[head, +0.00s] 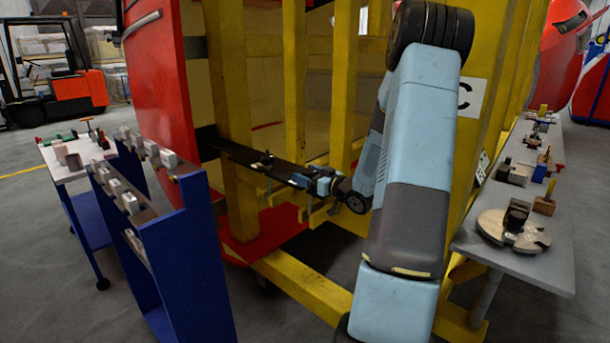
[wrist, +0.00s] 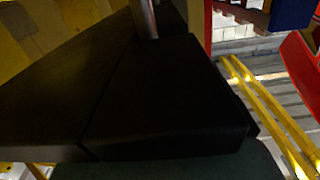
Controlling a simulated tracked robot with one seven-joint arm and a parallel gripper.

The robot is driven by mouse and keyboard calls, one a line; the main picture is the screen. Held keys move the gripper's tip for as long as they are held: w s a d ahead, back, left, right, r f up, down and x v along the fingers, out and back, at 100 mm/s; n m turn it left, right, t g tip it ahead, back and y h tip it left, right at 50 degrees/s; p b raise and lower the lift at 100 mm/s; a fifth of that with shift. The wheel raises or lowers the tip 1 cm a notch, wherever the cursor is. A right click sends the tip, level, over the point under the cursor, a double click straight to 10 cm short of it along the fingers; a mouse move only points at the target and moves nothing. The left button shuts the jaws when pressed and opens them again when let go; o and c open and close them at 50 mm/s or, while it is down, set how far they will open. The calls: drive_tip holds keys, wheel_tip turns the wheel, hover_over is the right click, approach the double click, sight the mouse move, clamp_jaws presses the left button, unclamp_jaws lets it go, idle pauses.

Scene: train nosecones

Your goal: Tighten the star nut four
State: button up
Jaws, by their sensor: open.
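A long dark bar (head: 240,152) runs from the red nosecone panel (head: 158,85) through the yellow frame (head: 232,100) towards my gripper (head: 313,183). Small fittings (head: 266,160) sit on the bar, too small to tell which is star nut four. My gripper is at the bar's right end, open; whether it touches the bar I cannot tell. In the wrist view a black block-like surface (wrist: 165,100) fills the middle, and a grey metal rod (wrist: 145,18) rises from its far edge. No star nut is clear in the wrist view.
Yellow posts and beams stand close around my arm. A blue rack (head: 180,250) with grey blocks is at left, beside a tool cart (head: 75,165). A grey table (head: 520,255) with tools is at right. An orange forklift (head: 65,90) stands behind on open floor.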

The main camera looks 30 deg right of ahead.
drive_tip(key=shift+w+a, duration=0.3)
drive_tip(key=shift+w, duration=0.35)
drive_tip(key=shift+c, duration=0.2)
drive_tip(key=c, duration=0.9)
